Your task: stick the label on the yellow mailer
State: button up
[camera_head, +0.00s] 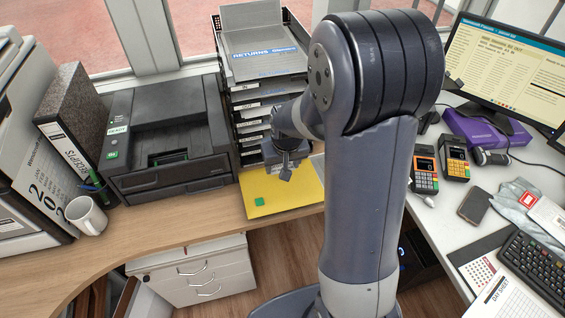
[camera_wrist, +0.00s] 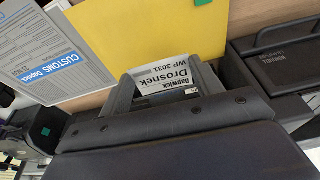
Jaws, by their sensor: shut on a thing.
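The yellow mailer (camera_head: 300,193) lies flat on the wooden counter, between the printer and my arm, with a small green square (camera_head: 259,201) near its front left corner. It also fills the upper middle of the wrist view (camera_wrist: 140,30). My gripper (camera_head: 287,175) is over the mailer's back part, pointing down. In the wrist view its two fingers (camera_wrist: 165,80) are shut on a white label (camera_wrist: 168,75) with printed text reading Drosnek, WP 3031. The label overlaps the mailer's edge in that view; I cannot tell the height between them. The label is not discernible in the head view.
A black printer (camera_head: 168,135) stands left of the mailer. A tray stack marked RETURNS (camera_head: 262,62) rises right behind it. A white mug (camera_head: 86,214) and a binder (camera_head: 75,120) are at the left. Card terminals (camera_head: 424,174) and a keyboard (camera_head: 530,253) are on the right counter.

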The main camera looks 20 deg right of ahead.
jog(key=b+x, duration=0.1)
jog(key=x, duration=0.1)
jog(key=s+b+x, duration=0.1)
jog(key=b+x, duration=0.3)
jog(key=shift+s+f, duration=0.25)
jog(key=shift+f, duration=0.35)
jog(key=o, duration=0.7)
jog(key=shift+o, duration=0.2)
jog(key=shift+r, duration=0.1)
jog(key=shift+p+v, duration=2)
jog(key=shift+v, duration=0.75)
